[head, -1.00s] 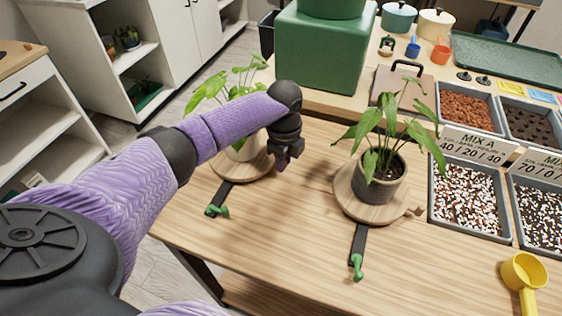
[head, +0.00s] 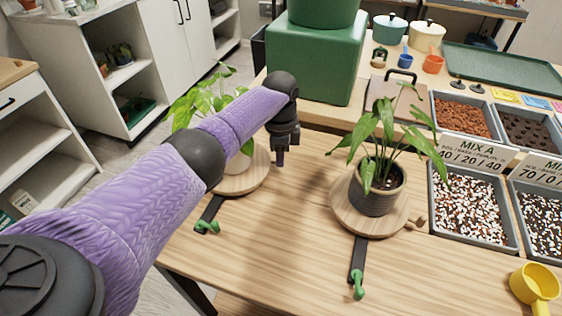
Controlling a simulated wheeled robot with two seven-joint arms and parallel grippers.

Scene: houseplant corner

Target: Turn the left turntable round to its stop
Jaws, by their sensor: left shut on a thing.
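The left turntable (head: 236,186) is a round wooden disc at the table's left edge. A leafy plant (head: 213,100) in a pale pot (head: 240,163) stands on it, partly hidden behind my left arm. A black strip with a green end piece (head: 206,227) sticks out from its near side. My left gripper (head: 281,161) points down just beside the disc's right edge. Its fingers are shut on what appears to be the turntable's small peg, which the fingers hide. My right gripper is out of view.
A second turntable (head: 342,212) with a dark potted plant (head: 378,195) stands to the right, its wooden peg (head: 416,222) at its right side. Trays of potting mix (head: 470,208) and a yellow scoop (head: 535,284) lie farther right. The table between the turntables is clear.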

